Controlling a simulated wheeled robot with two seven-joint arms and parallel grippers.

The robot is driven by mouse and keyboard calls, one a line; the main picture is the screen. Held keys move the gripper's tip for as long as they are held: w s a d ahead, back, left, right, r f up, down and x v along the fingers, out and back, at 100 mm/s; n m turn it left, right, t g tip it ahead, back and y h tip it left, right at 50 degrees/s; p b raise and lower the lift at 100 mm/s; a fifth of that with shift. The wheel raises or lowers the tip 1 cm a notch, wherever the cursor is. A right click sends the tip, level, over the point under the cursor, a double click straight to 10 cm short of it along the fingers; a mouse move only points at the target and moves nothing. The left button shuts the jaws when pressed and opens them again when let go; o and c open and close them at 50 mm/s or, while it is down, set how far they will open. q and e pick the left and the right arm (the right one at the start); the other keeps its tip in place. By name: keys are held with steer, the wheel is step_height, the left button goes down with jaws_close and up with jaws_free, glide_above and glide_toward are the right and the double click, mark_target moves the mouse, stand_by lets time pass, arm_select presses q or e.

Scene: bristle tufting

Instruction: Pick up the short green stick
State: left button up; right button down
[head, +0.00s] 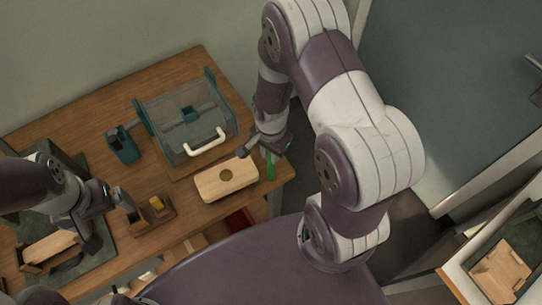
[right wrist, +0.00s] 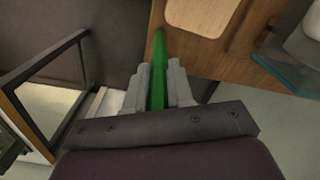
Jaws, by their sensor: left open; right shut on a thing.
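The green stick (head: 270,166) is at the right end of the wooden table in the head view. In the right wrist view the green stick (right wrist: 158,62) stands between the two grey fingers of my right gripper (right wrist: 158,90), which is shut on it. In the head view my right gripper (head: 266,146) is at the table's right end, beside the light wooden block with a round hole. My left gripper (head: 124,200) is open and empty at the left, near a small wooden holder. Whether the stick touches the table cannot be told.
A clear case with a white handle (head: 206,143) stands mid-table (head: 90,112). The holed block (head: 226,180) lies in front of it. A teal holder (head: 122,146) and a small wooden box (head: 158,209) are to the left. A dark mat (head: 102,250) lies front left.

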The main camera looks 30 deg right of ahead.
steer(key=r, duration=0.4)
steer(key=shift+d+r+b, duration=0.15)
steer(key=shift+d+b, duration=0.05)
steer(key=shift+b, duration=0.1)
steer(key=s+d+r, duration=0.6)
steer(key=s+d, duration=0.2)
steer(key=shift+r+b, duration=0.3)
steer(key=shift+b, duration=0.15)
